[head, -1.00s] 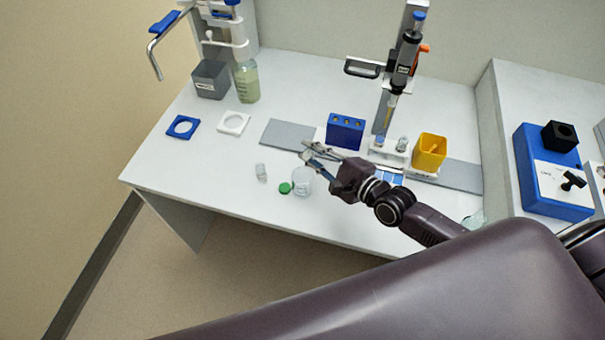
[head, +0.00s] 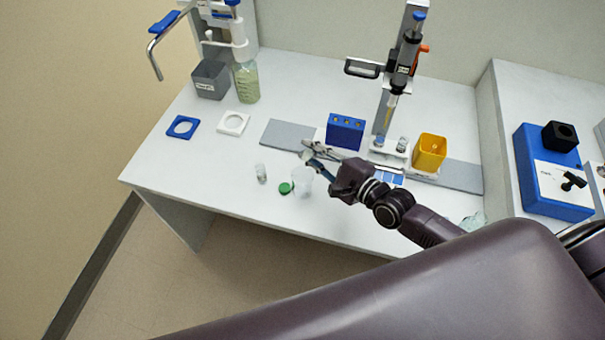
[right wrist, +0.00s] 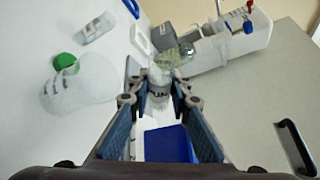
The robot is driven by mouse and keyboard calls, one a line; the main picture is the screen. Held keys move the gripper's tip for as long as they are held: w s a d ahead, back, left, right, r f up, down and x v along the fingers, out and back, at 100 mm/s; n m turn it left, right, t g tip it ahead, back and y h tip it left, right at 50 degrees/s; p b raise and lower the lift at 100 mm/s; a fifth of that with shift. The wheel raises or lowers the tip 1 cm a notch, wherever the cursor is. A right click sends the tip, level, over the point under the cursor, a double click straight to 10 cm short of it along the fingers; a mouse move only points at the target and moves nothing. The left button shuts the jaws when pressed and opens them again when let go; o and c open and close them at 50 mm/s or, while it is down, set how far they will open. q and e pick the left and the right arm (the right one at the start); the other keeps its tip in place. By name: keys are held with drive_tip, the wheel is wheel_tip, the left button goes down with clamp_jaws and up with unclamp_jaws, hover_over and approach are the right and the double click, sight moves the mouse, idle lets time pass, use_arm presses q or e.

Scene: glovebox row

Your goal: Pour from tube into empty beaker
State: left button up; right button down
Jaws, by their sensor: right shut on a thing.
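My right gripper (head: 309,152) is above the bench, just behind and above a clear beaker (head: 302,184). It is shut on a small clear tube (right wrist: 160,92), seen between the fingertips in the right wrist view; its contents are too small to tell. The beaker also shows in the right wrist view (right wrist: 78,88), left of the fingers, and looks empty. My left gripper is not in view.
A blue tube rack (head: 345,132) stands behind the gripper, with a yellow box (head: 430,152) and a pipette stand (head: 385,100) to the right. The front left bench is clear.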

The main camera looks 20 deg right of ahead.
drive_tip(key=shift+r+n, duration=0.2)
drive_tip(key=shift+n, duration=0.1)
idle(0.9)
drive_tip(key=shift+f+n+t+b, duration=0.45)
drive_tip(key=shift+n+b, duration=0.25)
drive_tip(key=shift+b, duration=0.5)
idle(1.6)
drive_tip(key=shift+r+n, duration=0.2)
drive_tip(key=shift+n, duration=0.2)
idle(1.6)
